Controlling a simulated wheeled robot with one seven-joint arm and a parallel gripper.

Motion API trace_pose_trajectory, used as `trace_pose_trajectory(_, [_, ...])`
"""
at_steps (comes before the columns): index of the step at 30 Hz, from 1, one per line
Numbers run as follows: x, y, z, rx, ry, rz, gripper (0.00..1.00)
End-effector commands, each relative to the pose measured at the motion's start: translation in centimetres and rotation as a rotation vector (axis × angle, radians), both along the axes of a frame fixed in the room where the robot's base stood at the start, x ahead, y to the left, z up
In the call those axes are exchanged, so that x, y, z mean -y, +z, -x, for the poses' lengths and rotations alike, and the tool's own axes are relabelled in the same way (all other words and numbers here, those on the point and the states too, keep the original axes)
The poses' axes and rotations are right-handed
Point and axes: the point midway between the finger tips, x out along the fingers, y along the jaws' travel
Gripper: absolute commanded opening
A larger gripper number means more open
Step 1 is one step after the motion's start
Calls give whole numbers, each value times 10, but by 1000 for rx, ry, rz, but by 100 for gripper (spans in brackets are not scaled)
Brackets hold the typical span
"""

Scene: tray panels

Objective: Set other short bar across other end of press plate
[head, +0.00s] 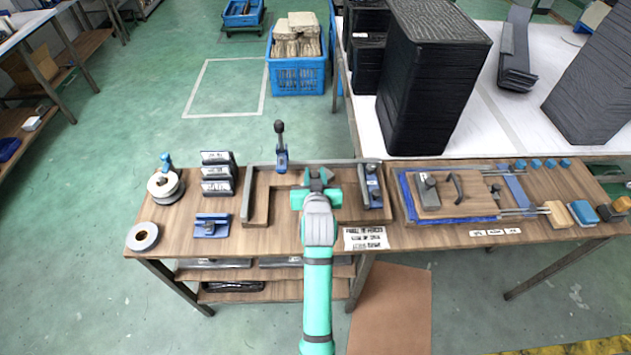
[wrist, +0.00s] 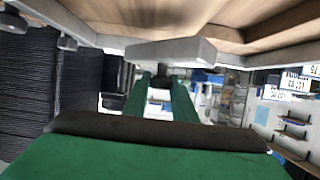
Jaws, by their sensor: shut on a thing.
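My gripper (head: 319,178) is above the wooden bench, over the grey-edged corner fixture (head: 250,192) near the middle. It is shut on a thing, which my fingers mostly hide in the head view. In the wrist view, a light grey bar end (wrist: 172,50) shows just past the green fingers; I take this for the short bar, though its full length is hidden. I cannot pick out the press plate for certain. A wooden plate with a grey block and a dark handle (head: 455,205) lies on a blue sheet to the right.
A blue upright lever clamp (head: 281,150) stands behind the fixture, and another blue clamp (head: 373,188) is at its right. Tall black stacks (head: 430,80) stand on the white table behind.

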Motion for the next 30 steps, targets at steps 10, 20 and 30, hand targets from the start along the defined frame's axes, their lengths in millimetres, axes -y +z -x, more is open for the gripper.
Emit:
trace_pose_trajectory(10, [2, -33, -3, 2, -3, 0, 0])
trace_pose_trajectory(20, [3, -36, -3, 2, -3, 0, 0])
trace_pose_trajectory(30, [2, -36, -3, 0, -2, 0, 43])
